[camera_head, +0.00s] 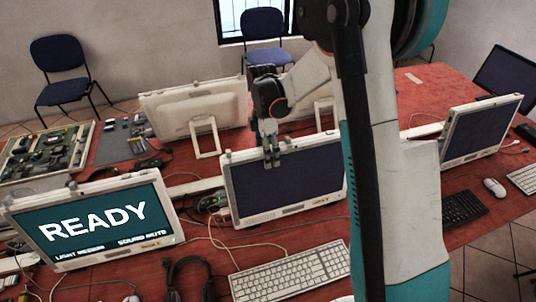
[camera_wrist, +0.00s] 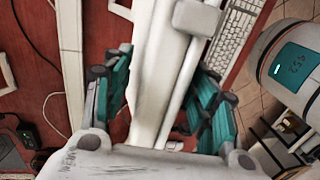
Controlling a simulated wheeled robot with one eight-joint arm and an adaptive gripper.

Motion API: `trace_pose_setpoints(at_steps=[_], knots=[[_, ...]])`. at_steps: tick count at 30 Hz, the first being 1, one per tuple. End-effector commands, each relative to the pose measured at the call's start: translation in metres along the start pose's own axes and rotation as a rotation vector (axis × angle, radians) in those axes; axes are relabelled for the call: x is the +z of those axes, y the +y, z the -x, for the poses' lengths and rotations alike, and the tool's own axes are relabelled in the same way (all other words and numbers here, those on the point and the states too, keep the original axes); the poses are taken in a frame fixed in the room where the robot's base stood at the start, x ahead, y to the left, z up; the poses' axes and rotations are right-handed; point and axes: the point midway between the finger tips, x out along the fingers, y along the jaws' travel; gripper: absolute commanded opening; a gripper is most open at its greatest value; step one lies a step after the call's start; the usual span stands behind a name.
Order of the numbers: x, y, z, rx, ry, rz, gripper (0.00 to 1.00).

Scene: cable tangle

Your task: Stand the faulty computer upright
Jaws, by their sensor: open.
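A white-framed all-in-one computer (camera_head: 284,185) with a dark screen stands mid-table in the head view, leaning slightly back. My gripper (camera_head: 271,155) is at its top edge, left of the middle. In the wrist view my gripper (camera_wrist: 165,95) is open, with its teal fingers on either side of the computer's pale casing (camera_wrist: 160,70). I cannot tell whether the fingers touch it. Another white computer (camera_head: 470,132) with a dark screen stands at right, and one at left (camera_head: 95,218) reads READY. No label shows which one is faulty.
A keyboard (camera_head: 288,271) lies in front of the middle computer, with loose cables around it. A white computer seen from behind (camera_head: 195,108) stands at the back. A black keyboard (camera_head: 462,209) and mouse (camera_head: 494,187) are at right. My arm hides part of the table.

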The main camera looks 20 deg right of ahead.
Motion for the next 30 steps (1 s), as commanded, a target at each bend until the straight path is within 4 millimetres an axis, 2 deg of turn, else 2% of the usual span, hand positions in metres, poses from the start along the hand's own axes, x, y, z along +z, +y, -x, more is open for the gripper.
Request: trace_pose_setpoints(at_steps=[8,15,22,30], knots=[[0.0,0.0,-0.001,0.0,0.0,0.0,0.53],[0.0,0.0,-0.001,0.0,0.0,0.0,0.0],[0.0,-0.006,-0.001,0.016,0.0,0.0,0.0],[0.0,-0.035,-0.003,0.108,0.0,0.0,0.0]])
